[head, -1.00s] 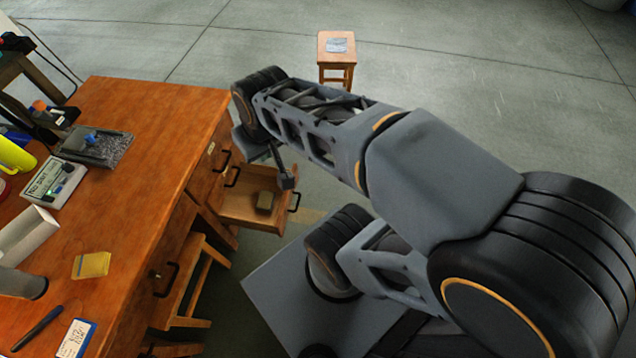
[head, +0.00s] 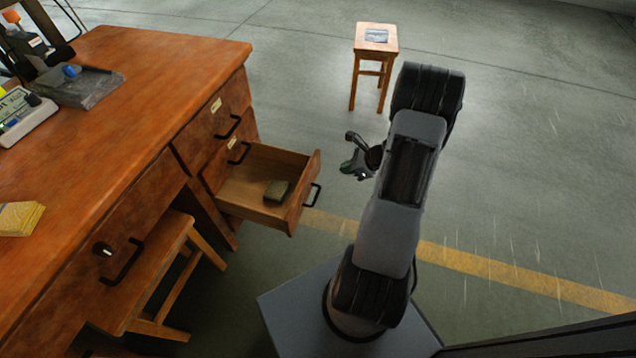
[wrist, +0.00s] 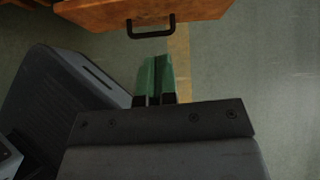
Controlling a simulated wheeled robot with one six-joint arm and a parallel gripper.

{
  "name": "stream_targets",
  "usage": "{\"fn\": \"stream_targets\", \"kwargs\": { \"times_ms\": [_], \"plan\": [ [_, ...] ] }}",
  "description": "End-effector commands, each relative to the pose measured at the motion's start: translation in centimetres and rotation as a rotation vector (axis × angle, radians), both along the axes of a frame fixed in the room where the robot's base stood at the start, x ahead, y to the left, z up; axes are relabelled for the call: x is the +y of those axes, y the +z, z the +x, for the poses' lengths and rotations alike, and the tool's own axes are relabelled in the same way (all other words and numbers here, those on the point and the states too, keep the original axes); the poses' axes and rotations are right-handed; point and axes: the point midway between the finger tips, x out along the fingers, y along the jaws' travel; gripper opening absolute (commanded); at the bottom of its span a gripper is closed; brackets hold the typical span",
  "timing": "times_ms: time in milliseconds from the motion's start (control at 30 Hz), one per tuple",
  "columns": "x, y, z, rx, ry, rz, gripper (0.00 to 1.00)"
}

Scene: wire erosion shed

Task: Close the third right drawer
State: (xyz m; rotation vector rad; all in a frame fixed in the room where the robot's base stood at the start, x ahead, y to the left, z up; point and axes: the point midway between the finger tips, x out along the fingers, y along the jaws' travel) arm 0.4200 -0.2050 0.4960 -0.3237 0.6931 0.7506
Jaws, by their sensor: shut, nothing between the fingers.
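The open drawer (head: 296,200) juts out from the right side of the wooden desk, below two drawers that look shut. A small dark green block (head: 277,190) lies inside it. Its front has a black handle (head: 313,194), which also shows at the top of the wrist view (wrist: 151,30). My gripper (head: 347,168) is outside the drawer, to the right of its front and apart from it. In the wrist view its green fingers (wrist: 154,75) are together and empty, pointing toward the handle with a gap between.
The desk (head: 120,110) fills the left, with a grey stone plate (head: 85,88) and a yellow block (head: 18,218) on top. A wooden stool (head: 160,270) stands under the desk. Another stool (head: 376,45) stands at the back. The floor to the right is clear.

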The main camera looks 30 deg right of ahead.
Motion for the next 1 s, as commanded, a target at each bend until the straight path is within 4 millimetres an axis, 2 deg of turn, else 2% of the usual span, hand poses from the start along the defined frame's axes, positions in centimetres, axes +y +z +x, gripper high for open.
{"fn": "stream_targets", "kwargs": {
  "times_ms": [33,167,667,1000],
  "plan": [
    [-0.4,-1.3,0.0,0.006,-0.028,0.015,0.00],
    [-0.2,-2.7,0.4,0.012,-0.058,0.032,0.00],
    [4.3,-8.7,5.3,0.012,-0.054,0.030,0.00],
    [6.6,-8.4,7.9,0.011,-0.057,0.030,0.00]
  ]
}}
